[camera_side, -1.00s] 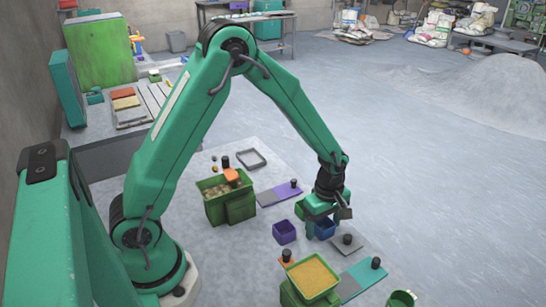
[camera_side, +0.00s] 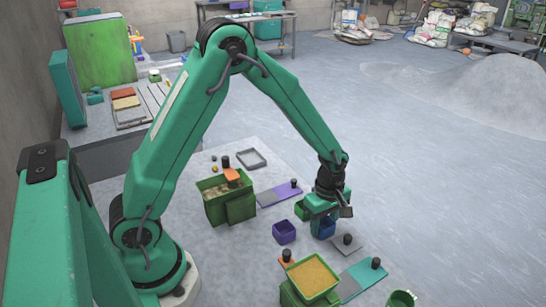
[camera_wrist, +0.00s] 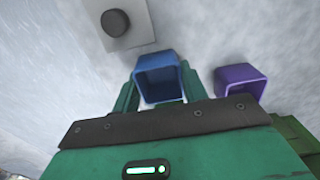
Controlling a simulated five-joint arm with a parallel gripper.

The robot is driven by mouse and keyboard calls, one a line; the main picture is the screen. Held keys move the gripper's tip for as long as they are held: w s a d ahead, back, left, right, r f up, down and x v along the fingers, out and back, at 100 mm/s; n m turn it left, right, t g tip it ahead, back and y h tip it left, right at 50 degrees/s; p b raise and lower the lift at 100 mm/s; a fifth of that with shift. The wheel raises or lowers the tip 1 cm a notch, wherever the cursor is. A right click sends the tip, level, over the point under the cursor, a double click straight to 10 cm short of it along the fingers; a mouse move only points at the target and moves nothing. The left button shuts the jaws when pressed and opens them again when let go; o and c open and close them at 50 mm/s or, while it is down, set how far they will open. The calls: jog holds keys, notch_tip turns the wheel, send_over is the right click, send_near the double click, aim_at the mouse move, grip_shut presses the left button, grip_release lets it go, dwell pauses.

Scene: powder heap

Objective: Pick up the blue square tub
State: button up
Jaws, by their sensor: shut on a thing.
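The blue square tub (camera_side: 324,229) is between the two fingers of my gripper (camera_side: 322,221) in the side view. In the wrist view the blue tub (camera_wrist: 158,74) sits between the green fingertips (camera_wrist: 158,90), its open top showing an empty-looking inside. My gripper is shut on the tub. I cannot tell whether the tub's base touches the floor slab.
A purple square tub (camera_side: 284,232) stands just left of the blue one, also close by in the wrist view (camera_wrist: 239,83). A grey plate with a black knob (camera_side: 347,243) lies to the right. A green tub of yellow powder (camera_side: 312,278) stands in front. A green bin (camera_side: 225,202) stands left.

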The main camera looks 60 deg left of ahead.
jog(key=shift+r, duration=0.7)
notch_tip(320, 180, up, 2)
jog(key=shift+r, duration=0.15)
jog(key=s+d+r, duration=0.7)
jog(key=d, duration=0.2)
jog(key=shift+d, duration=0.15)
jog(key=w+a+f, duration=0.1)
jog(key=a+f, duration=0.1)
jog(key=a, duration=2.6)
jog(key=shift+a+f, duration=0.2)
jog(key=shift+f, duration=0.15)
jog(key=shift+f, duration=0.1)
